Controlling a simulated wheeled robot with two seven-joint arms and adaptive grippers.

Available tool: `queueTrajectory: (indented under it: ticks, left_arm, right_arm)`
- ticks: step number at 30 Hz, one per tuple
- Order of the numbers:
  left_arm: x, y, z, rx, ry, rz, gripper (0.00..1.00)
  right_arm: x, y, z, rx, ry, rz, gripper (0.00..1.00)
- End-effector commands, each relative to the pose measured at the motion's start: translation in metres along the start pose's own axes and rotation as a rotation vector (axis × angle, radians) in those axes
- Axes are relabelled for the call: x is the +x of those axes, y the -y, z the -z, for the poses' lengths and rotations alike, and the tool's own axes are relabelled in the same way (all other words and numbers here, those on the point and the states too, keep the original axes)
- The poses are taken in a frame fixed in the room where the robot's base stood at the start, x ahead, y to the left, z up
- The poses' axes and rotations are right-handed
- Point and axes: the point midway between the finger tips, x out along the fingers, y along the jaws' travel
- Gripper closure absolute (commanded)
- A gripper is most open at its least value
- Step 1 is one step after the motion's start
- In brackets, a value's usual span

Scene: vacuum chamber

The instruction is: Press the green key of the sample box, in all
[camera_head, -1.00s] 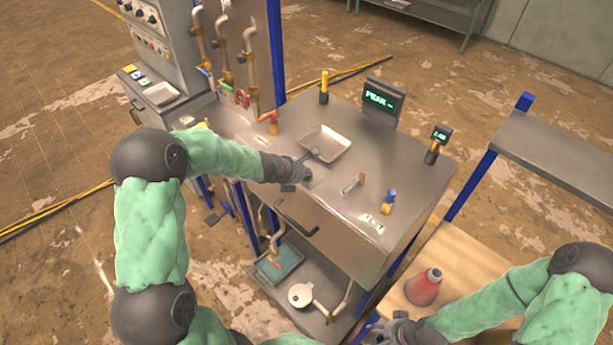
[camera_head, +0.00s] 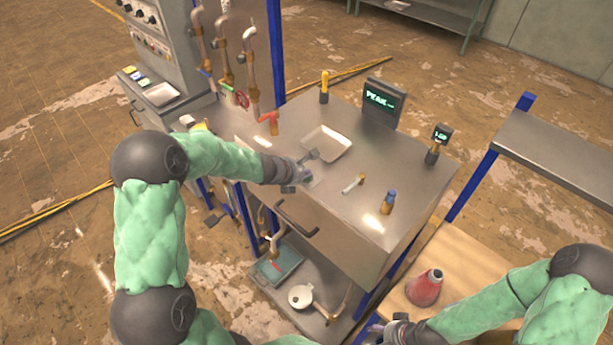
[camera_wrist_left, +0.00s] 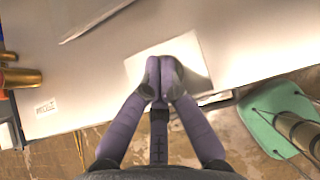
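I cannot surely pick out the sample box or its green key. The steel cabinet (camera_head: 335,235) has a flat top, and my left gripper (camera_head: 304,174) is low over its front left part. In the left wrist view my left gripper (camera_wrist_left: 165,80) has its two fingertips together, pointing down at a pale square plate (camera_wrist_left: 145,68) on the steel surface. Nothing shows between them. The fingers hide part of the plate, and I cannot tell whether they touch it. My right gripper (camera_head: 382,330) is at the bottom edge, too small and dark to read.
A shallow tray (camera_head: 327,142), a blue-capped vial (camera_head: 388,202) and a PEAK display (camera_head: 383,102) stand on the cabinet. Small coloured keys (camera_head: 137,77) are on the left console. Pipes with valves (camera_head: 240,75) rise behind. A red flask (camera_head: 425,288) stands on the wooden surface at right.

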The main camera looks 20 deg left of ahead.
Motion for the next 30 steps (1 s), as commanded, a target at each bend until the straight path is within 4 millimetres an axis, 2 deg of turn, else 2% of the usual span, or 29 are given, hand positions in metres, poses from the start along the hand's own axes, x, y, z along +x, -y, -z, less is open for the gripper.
queueTrajectory:
  ticks: [10, 23, 30]
  left_arm:
    - [-0.011, 0.000, -0.010, -0.001, -0.001, 0.001, 1.00]
    - [-0.012, 0.000, -0.012, -0.001, -0.001, 0.000, 1.00]
    - [-0.025, 0.000, -0.026, 0.001, 0.000, 0.000, 1.00]
  right_arm:
    - [-0.013, 0.005, 0.000, 0.000, 0.000, 0.000, 0.37]
    - [-0.015, 0.005, -0.001, 0.000, 0.000, 0.000, 0.37]
    - [-0.031, 0.011, -0.001, 0.000, 0.000, 0.000, 0.37]
